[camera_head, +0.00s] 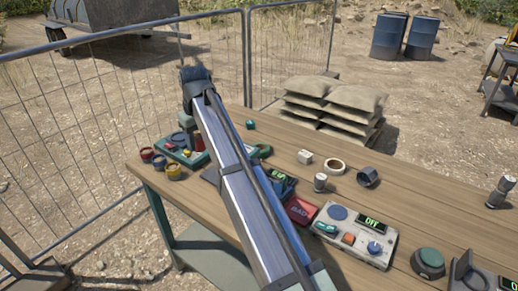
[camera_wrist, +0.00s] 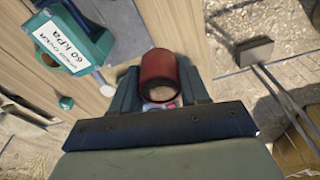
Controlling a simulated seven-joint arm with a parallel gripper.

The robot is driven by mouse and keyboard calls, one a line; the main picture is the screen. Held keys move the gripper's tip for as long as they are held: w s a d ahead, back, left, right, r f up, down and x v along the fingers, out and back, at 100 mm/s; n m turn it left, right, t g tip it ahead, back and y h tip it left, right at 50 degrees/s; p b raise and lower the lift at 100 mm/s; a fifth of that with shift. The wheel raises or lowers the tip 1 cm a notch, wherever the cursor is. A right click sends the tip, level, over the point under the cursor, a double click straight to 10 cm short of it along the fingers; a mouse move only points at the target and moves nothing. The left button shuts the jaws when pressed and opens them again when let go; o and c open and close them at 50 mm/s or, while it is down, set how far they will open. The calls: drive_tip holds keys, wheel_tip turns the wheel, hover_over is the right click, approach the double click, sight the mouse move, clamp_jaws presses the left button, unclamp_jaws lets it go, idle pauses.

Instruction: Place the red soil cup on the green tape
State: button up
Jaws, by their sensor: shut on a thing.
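The red soil cup (camera_wrist: 158,68) shows in the middle of the wrist view, with brown soil visible in its round opening. My gripper (camera_wrist: 160,88) is shut on it, with a dark finger on either side. In the head view my gripper (camera_head: 193,136) is above the left end of the table, and part of the red cup (camera_head: 200,146) shows beside it. A green ring that looks like the green tape (camera_head: 264,150) lies just right of my arm, partly hidden by it.
Red tape (camera_head: 147,154) and yellow tape (camera_head: 175,172) rolls lie near the table's left edge, by a teal tray (camera_head: 182,154). A white control box (camera_head: 352,236) and a red box (camera_head: 301,211) stand right of my arm. A wire fence (camera_head: 75,110) runs behind the table.

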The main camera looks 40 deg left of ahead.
drive_tip(key=w, duration=1.4)
drive_tip(key=shift+w+a+r, duration=0.1)
drive_tip(key=shift+a, duration=0.25)
hover_over(260, 147)
drive_tip(key=shift+d+f, duration=0.1)
drive_tip(key=shift+f, duration=7.6)
drive_tip(key=shift+f, duration=0.1)
drive_tip(key=o, duration=1.1)
drive_tip(key=r, duration=0.4)
drive_tip(key=d+r, duration=0.1)
drive_tip(key=r, duration=0.7)
drive_tip(key=shift+s+d+r, duration=0.1)
drive_tip(key=shift+s+d, duration=0.1)
